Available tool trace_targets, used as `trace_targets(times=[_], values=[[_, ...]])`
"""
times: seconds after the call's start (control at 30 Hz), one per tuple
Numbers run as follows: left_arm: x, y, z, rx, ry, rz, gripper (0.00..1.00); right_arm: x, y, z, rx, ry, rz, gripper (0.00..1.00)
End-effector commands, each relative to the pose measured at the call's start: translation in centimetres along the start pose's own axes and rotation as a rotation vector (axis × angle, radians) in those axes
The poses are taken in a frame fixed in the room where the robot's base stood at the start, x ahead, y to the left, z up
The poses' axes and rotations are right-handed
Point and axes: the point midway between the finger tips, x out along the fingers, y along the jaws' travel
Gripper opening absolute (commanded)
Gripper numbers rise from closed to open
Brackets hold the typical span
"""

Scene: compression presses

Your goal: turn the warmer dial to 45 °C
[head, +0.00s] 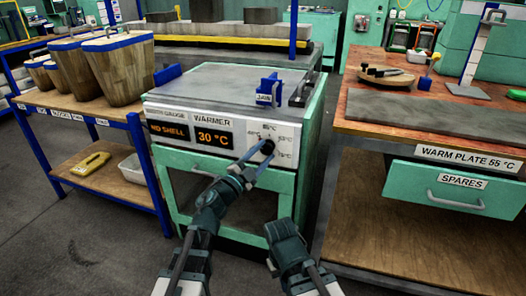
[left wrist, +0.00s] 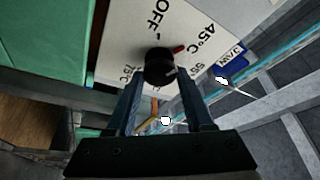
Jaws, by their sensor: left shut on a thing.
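The warmer dial (head: 267,147) is a black knob on the white front panel of the green warmer (head: 243,133), which carries temperature labels around it. In the left wrist view the dial (left wrist: 158,70) has a red pointer, which points up and right, roughly toward the 45 °C label (left wrist: 195,42), on the side facing OFF. The warmer display (head: 213,137) reads 30 °C. My left gripper (head: 262,154) is at the dial, its two fingers (left wrist: 165,85) shut on the sides of the knob. My right arm is low in the head view; its fingers do not show.
A blue JAW block (head: 269,91) stands on the warmer's top, above the dial. A shelf with wooden tubs (head: 110,70) is at the left. A bench with a grey warm plate (head: 420,118) and a spares drawer (head: 450,187) is at the right. Floor is clear at lower left.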

Motion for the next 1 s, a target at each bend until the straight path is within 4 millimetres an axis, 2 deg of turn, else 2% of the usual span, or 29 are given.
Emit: trace_targets(times=[0.73,0.77,0.9,1.0], values=[[-0.02,0.04,-0.08,0.067,0.003,0.028,0.00,-0.49,0.05,0.03,-0.001,0.000,0.000,0.00],[-0.02,0.04,-0.08,0.067,0.003,0.028,0.57,-0.49,0.05,0.03,-0.001,0.000,0.000,0.00],[-0.02,0.03,-0.06,0.066,0.002,0.027,0.81,-0.49,0.05,0.03,-0.001,0.000,0.000,0.00],[-0.01,0.02,-0.04,0.066,0.002,0.027,0.81,-0.49,0.05,0.03,-0.001,0.000,0.000,0.00]])
